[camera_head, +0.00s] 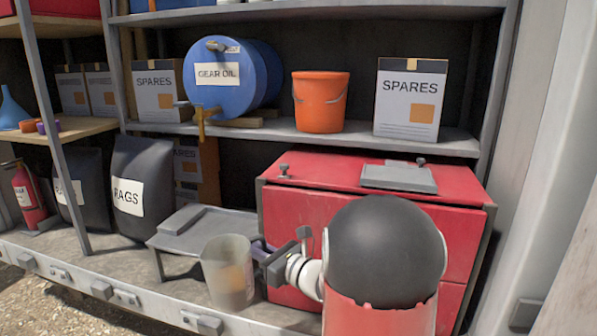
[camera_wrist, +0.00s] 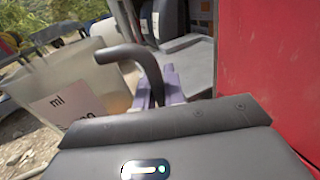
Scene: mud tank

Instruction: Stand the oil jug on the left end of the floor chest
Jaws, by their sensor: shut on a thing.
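The oil jug (camera_head: 228,275) is a translucent, pale container with some amber liquid. It looks upright in the head view, in front of the low grey stand and left of the chest. My gripper (camera_head: 262,252) is at its right side, shut on its handle. In the wrist view the jug (camera_wrist: 75,92) shows a white "ml" label, and the dark curved handle runs to the jaws (camera_wrist: 165,88). Whether its base touches the deck is unclear. The red floor chest (camera_head: 300,205) stands behind my arm; its left top end holds a small knob.
A grey flat case (camera_head: 399,178) lies on the chest's right part. The low grey stand (camera_head: 205,232) is left of the chest. A shelf (camera_head: 330,138) with a blue drum (camera_head: 240,85), orange bucket (camera_head: 320,102) and SPARES box (camera_head: 408,100) overhangs behind. RAGS bags (camera_head: 140,190) stand left.

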